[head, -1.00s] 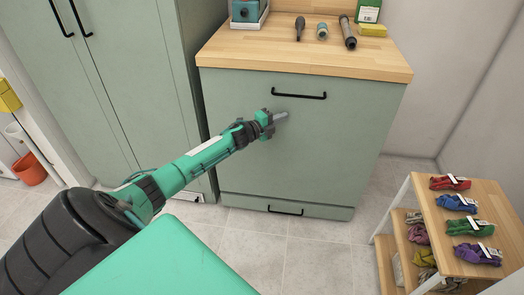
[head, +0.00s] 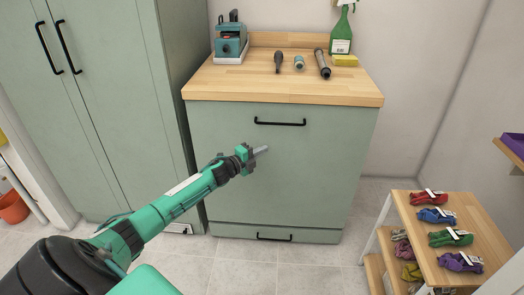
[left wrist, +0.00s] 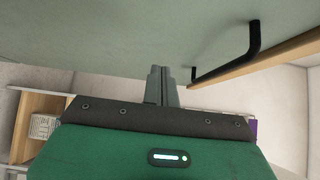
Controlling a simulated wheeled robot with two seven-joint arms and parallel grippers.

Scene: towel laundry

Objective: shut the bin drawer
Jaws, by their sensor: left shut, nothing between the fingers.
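The bin drawer (head: 300,180) is the large grey-green front under the wooden worktop, with a black bar handle (head: 280,123) near its top. Its front looks about flush with the cabinet, though a small gap cannot be ruled out. My left gripper (head: 261,150) is shut and empty, in front of the drawer face just below and left of the handle. In the left wrist view the shut fingers (left wrist: 161,85) point at the green panel, with the handle (left wrist: 240,50) to their right. Whether the fingertips touch the panel is unclear. My right gripper is out of view.
A low drawer (head: 275,232) with its own handle is below. A tall green cabinet (head: 100,110) stands at left. A wooden step shelf (head: 425,240) with several colored gloves stands at right. The worktop (head: 285,88) holds tools, a spray bottle (head: 342,30) and a yellow sponge (head: 346,60).

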